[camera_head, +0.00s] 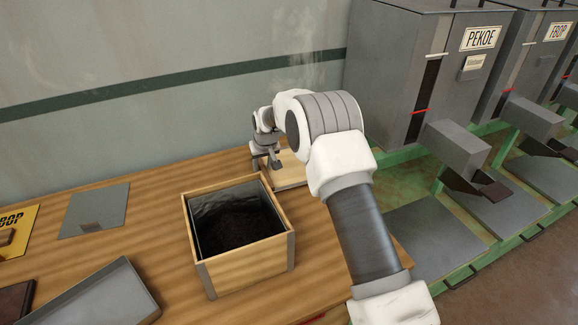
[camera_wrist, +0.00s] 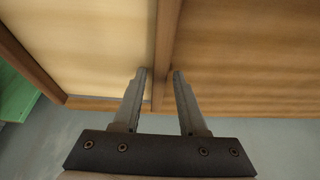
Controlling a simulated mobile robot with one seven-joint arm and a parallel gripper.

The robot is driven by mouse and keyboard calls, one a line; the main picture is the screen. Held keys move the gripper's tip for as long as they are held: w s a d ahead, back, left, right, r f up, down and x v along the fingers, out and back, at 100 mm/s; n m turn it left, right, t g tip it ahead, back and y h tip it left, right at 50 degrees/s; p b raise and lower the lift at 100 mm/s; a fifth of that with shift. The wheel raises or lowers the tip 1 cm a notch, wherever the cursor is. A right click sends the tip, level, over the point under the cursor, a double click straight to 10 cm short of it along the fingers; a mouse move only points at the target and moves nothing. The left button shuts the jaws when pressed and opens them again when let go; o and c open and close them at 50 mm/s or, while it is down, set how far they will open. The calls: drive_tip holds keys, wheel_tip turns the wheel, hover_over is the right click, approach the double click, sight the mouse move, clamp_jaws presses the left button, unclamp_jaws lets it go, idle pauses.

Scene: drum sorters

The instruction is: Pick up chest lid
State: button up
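The chest lid (camera_head: 290,172) is a pale wooden panel lying on the table behind and right of the chest, partly hidden by my arm. In the wrist view the lid (camera_wrist: 95,45) fills the upper left, with a darker wooden edge strip. The open chest (camera_head: 203,268) is a wooden box with dark contents. My gripper (camera_head: 268,165) points down at the lid's left side in the head view. In the wrist view my gripper (camera_wrist: 161,72) is open, its fingertips on either side of the edge strip, with small gaps showing. Contact is not clear.
The wooden table (camera_head: 150,195) has free room left of the chest. A grey plate (camera_head: 94,211), a yellow sign (camera_head: 18,232) and a grey tray (camera_head: 105,297) lie at left. The wall is close behind. Grey machines (camera_head: 405,70) stand at right.

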clamp_jaws()
idle(1.1)
